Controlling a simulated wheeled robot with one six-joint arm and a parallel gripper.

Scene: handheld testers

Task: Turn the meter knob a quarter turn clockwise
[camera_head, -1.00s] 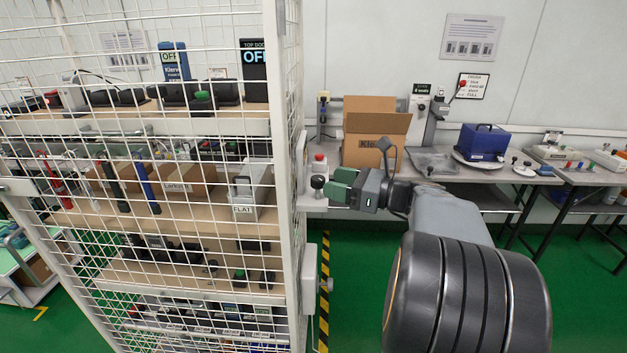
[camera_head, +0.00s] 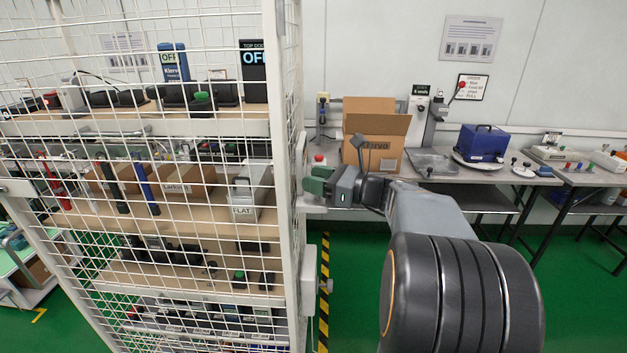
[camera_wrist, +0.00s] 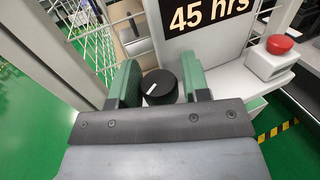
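The round black meter knob (camera_wrist: 160,88) shows in the wrist view, with a white mark on its face slanting toward the lower left. My gripper (camera_wrist: 161,76) has its two green fingers on either side of the knob. The fingers are apart by about the knob's width; whether they touch it I cannot tell. A black sign reading "45 hrs" (camera_wrist: 195,14) is just beyond the knob. In the head view my gripper (camera_head: 318,179) is at the right side of the wire cage, and it hides the knob there.
A red button on a pale box (camera_wrist: 280,45) stands to the right of the knob. The wire cage (camera_head: 285,150) with loaded shelves is close on the left. A bench behind holds an open cardboard box (camera_head: 375,155) and a blue case (camera_head: 485,142). Green floor is clear below right.

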